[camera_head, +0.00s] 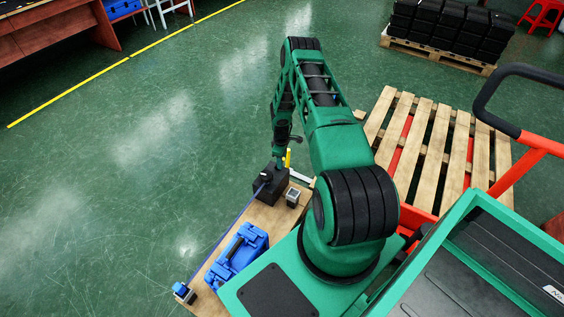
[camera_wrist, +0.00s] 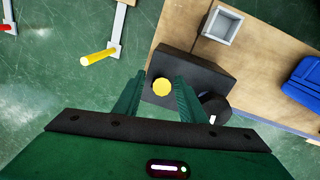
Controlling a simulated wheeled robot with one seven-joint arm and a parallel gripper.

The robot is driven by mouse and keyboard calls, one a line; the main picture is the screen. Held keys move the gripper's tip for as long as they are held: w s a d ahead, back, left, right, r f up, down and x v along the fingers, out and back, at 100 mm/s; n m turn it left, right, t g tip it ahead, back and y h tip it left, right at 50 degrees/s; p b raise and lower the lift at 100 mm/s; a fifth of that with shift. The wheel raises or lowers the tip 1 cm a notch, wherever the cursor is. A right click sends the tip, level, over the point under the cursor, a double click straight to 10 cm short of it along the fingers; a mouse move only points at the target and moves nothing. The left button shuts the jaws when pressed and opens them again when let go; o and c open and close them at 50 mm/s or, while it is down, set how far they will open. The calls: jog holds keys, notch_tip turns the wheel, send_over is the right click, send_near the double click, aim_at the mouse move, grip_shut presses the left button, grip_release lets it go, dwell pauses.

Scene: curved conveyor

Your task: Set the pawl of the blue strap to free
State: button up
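The blue strap (camera_head: 228,228) runs along the left edge of a wooden board, from a black block (camera_head: 268,187) to a small blue-and-dark fitting (camera_head: 184,292) at the near end. In the wrist view the black block (camera_wrist: 205,68) lies under my gripper (camera_wrist: 158,88), with a round yellow knob (camera_wrist: 161,87) and a dark cylinder (camera_wrist: 215,107) by it. My two fingers are apart, and the knob shows between their tips. I cannot tell whether they touch it. In the head view my gripper (camera_head: 279,160) is over the block, partly hidden. I cannot make out the pawl's setting.
A blue case (camera_head: 238,255) and a grey square open box (camera_head: 293,196) stand on the wooden board (camera_head: 262,222). A yellow-ended lever (camera_wrist: 99,57) is beside the board. A wooden pallet (camera_head: 440,145) lies to the right. The green floor at left is clear.

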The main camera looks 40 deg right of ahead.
jog(key=shift+f, duration=0.15)
grip_shut()
jog(key=shift+w+d, duration=0.1)
